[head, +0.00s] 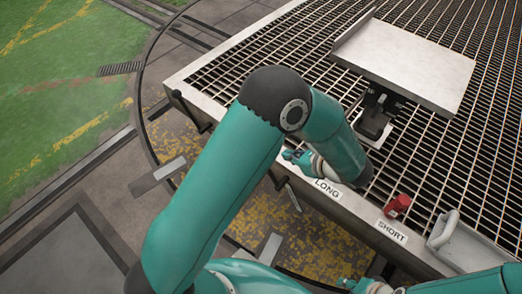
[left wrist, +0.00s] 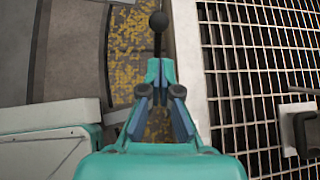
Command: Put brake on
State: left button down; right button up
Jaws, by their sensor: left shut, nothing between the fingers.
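A lever with a black ball knob (head: 175,93) stands out from the left edge of the turntable's pale frame in the head view. In the left wrist view the same kind of black knob (left wrist: 158,20) shows on a thin dark rod, straight ahead of my fingers. My left gripper (head: 290,155) is shut and empty beside the frame edge, near the LONG label; in the left wrist view its fingertips (left wrist: 160,72) appear below the knob. In the head view it is well apart from the knob. My right gripper (head: 350,284) is partly in view at the bottom edge; its fingers are unclear.
A metal grating (head: 450,140) fills the right, with a tilted pale panel (head: 405,65) on a dark mount. A red block (head: 397,205) sits by the SHORT label (head: 391,232), and a grey handle (head: 443,229) stands to its right. Floor (head: 60,100) left of the turntable is clear.

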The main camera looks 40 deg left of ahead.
pick_arm(q)
jog(key=b+x, duration=0.3)
jog(key=x, duration=1.1)
jog(key=shift+f, duration=0.1)
jog(key=shift+a, duration=0.2)
jog(key=shift+d, duration=0.15)
